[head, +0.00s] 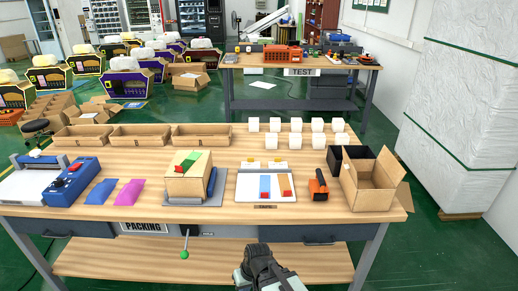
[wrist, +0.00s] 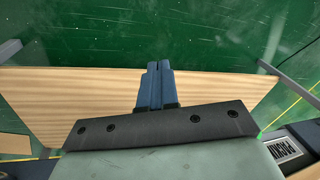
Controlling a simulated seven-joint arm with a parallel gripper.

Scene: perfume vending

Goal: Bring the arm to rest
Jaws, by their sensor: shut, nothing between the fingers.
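My gripper (wrist: 153,68) is shut and empty in the wrist view, its two blue-grey fingers together. Below it in that view are the wooden lower shelf (wrist: 70,95) and the green floor. In the head view my wrist and hand (head: 265,268) show at the bottom edge, right of the middle, in front of the packing table (head: 220,222). The fingers touch nothing that I can see.
A green-knobbed lever (head: 184,253) hangs at the table's front.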

